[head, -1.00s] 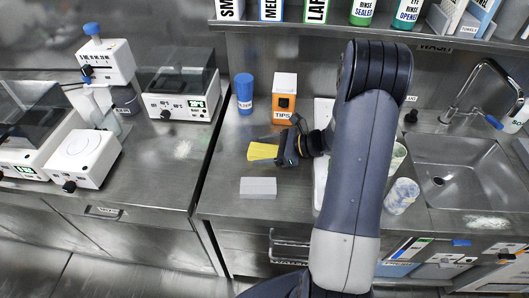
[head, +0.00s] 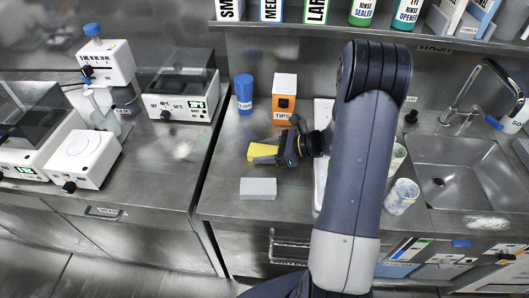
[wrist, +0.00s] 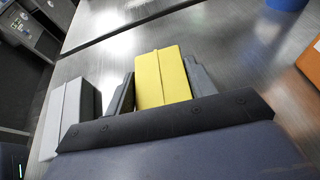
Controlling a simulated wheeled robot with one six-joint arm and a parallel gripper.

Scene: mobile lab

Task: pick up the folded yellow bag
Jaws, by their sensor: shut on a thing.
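The folded yellow bag (head: 262,152) is in my gripper above the steel counter, left of my arm in the head view. In the wrist view the yellow bag (wrist: 161,77) sits between the two dark fingers, its long fold line showing. My gripper (head: 272,153) is shut on it; its fingers flank the bag in the wrist view (wrist: 160,90). The bag's near end is hidden behind the gripper body in the wrist view.
A grey-white block (head: 258,188) lies on the counter (head: 230,205) in front of the bag. A blue cup (head: 244,93) and an orange tips box (head: 284,98) stand behind it. The sink (head: 465,170) and patterned cups (head: 402,196) are to the right.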

